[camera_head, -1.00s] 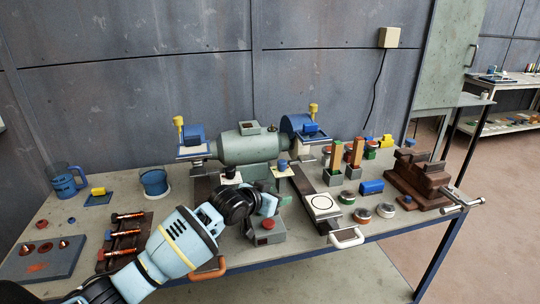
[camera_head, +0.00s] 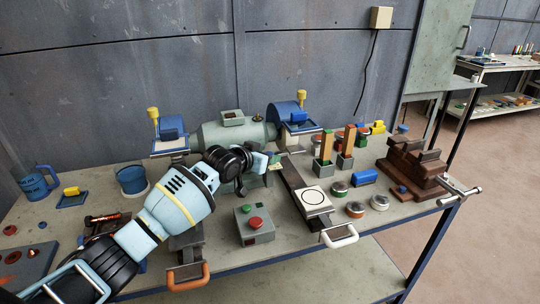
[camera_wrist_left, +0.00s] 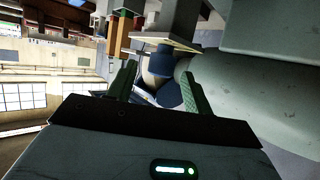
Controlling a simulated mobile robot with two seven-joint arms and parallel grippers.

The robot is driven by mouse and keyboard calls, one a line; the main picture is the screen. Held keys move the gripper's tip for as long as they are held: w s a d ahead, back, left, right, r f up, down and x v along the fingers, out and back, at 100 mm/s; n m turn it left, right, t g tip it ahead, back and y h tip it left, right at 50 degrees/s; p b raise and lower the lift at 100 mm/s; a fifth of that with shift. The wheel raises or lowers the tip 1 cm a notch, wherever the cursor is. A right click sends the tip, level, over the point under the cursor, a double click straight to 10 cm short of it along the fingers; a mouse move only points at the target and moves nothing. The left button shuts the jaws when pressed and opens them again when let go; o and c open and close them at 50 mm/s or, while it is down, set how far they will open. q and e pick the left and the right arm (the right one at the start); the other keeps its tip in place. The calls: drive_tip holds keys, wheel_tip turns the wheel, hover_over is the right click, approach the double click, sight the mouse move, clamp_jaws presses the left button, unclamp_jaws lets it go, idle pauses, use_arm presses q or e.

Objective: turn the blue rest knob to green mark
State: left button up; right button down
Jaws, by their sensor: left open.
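My left gripper (camera_head: 274,161) is in front of the bench grinder's pale green housing (camera_head: 222,136), close to the rest area on its right side. In the left wrist view, its two green fingers (camera_wrist_left: 160,93) stand apart. Dark blue rounded parts, which look like the blue rest knob (camera_wrist_left: 152,64), show between and just beyond the fingertips, below a pale plate (camera_wrist_left: 165,42). I cannot tell whether the fingers touch them. In the head view the knob is mostly hidden by my gripper. I cannot make out the green mark. My right gripper is not in view.
A grey switch box with a red button (camera_head: 255,223) stands in front of the grinder. A slide with a white round-marked plate (camera_head: 313,197) lies to the right. Wooden posts (camera_head: 326,146), several tins and a brown vise (camera_head: 413,165) are farther right. A blue bucket (camera_head: 132,180) stands left.

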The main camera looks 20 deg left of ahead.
use_arm(q)
drive_tip(key=shift+x, duration=0.95)
drive_tip(key=shift+w+d+f, duration=0.1)
drive_tip(key=shift+w+f, duration=0.05)
drive_tip(key=shift+w, duration=0.15)
